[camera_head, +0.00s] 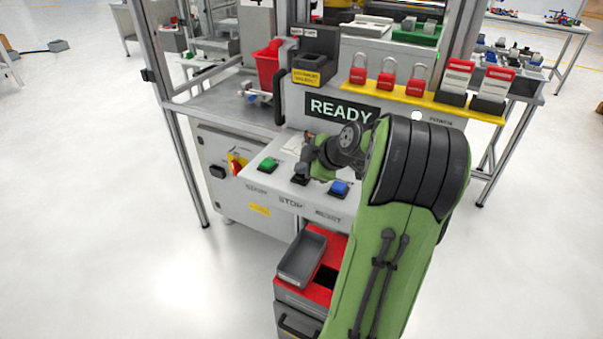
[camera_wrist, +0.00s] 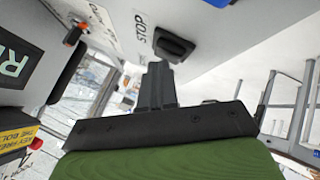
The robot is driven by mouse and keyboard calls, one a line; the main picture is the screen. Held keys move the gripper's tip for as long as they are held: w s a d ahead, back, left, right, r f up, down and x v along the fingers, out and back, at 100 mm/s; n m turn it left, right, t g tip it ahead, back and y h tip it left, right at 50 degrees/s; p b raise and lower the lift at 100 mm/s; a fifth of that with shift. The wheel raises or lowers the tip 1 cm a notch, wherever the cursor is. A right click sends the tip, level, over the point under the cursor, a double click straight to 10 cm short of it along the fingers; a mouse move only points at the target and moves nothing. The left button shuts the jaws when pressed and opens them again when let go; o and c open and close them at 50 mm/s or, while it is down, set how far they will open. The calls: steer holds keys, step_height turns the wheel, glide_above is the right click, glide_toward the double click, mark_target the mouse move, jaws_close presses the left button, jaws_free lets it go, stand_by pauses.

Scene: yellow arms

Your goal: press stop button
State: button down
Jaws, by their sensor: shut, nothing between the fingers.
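The stop button is a black block beside the STOP label in the wrist view (camera_wrist: 174,46). In the head view it shows as a dark block (camera_head: 300,180) on the light sloped panel (camera_head: 268,186), between a green button (camera_head: 268,163) and a blue button (camera_head: 339,188). My gripper (camera_head: 306,166) is shut and empty, right above the stop button in the head view. In the wrist view my shut fingers (camera_wrist: 160,68) point at the button, with their tips close to its edge. I cannot tell whether they touch it.
A display (camera_head: 342,109) behind the panel reads READY. A red and yellow switch (camera_head: 237,163) is on the cabinet at the left. Red padlocks (camera_head: 388,77) stand on a yellow shelf behind my arm. A grey tray (camera_head: 302,258) sits below the panel.

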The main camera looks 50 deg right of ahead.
steer(key=shift+r+p, duration=0.5)
steer(key=shift+r, duration=0.3)
step_height(320, 180, up, 5)
steer(key=p, duration=0.3)
stand_by(0.7)
